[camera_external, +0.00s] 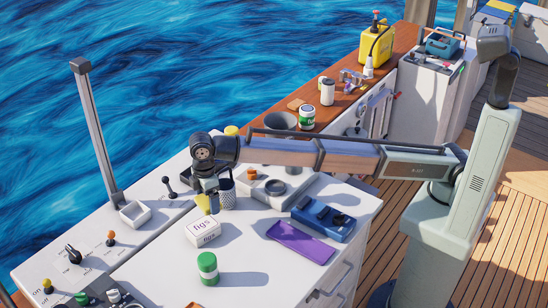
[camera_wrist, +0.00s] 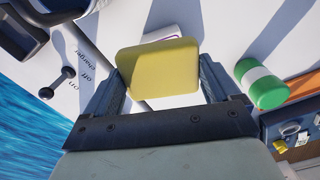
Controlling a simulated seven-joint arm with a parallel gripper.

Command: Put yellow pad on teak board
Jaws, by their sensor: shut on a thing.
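The yellow pad (camera_wrist: 158,67) is clamped between the two fingers of my gripper (camera_wrist: 162,82) in the wrist view. In the external view a yellow bit of the pad (camera_external: 203,203) shows under my gripper (camera_external: 208,196), above the white worktop and just behind the figs box. My gripper is shut on the pad.
A dark grey bowl (camera_external: 280,121), cans and a yellow jug (camera_external: 376,46) stand near the board.

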